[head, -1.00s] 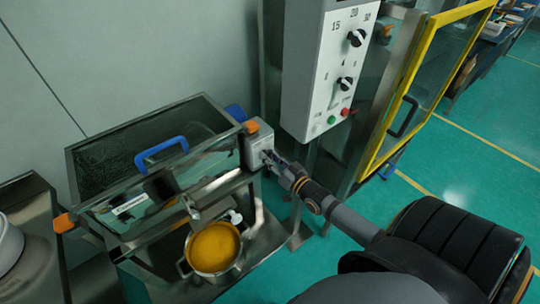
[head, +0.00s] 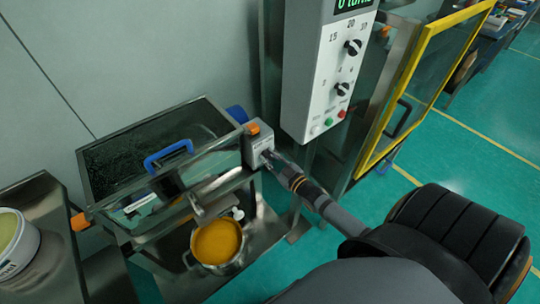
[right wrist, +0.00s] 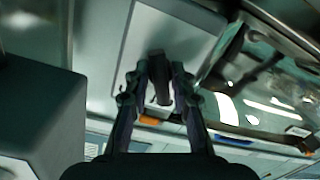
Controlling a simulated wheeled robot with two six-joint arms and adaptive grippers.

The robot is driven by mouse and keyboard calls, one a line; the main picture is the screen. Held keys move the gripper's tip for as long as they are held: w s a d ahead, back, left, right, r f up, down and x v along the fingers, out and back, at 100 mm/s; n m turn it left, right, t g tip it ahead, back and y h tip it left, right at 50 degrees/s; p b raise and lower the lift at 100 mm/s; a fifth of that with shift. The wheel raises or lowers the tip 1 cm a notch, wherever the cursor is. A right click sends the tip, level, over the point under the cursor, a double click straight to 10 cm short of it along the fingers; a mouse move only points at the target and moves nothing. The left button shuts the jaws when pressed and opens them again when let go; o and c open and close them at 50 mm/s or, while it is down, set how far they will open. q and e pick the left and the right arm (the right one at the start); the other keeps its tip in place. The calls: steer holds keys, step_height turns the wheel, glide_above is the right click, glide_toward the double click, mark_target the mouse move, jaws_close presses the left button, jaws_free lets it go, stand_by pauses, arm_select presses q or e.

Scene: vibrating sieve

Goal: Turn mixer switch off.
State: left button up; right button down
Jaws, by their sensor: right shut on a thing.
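The mixer switch (right wrist: 160,72) is a dark, elongated knob on a pale grey switch box (head: 257,141), which sits at the right end of the glass-covered sieve machine (head: 160,160). My right gripper (head: 271,157) reaches the front of this box, and its fingertips hide the switch in the head view. In the right wrist view my right gripper (right wrist: 160,84) has its two fingers on either side of the dark knob, shut on it. The exact angle of the switch is hard to tell. My left gripper is not in view.
A control panel (head: 325,85) with knobs and red and green buttons stands right of the switch box. A yellow-framed glass door (head: 420,85) is further right. A pot of orange material (head: 217,243) sits below the sieve. A white bucket (head: 14,243) is at left.

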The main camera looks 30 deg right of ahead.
stand_by(0.3)
steer(key=c, duration=1.1)
jaws_free()
steer(key=s, duration=0.8)
steer(key=s+d, duration=0.1)
steer(key=s, duration=0.3)
steer(key=shift+r, duration=0.15)
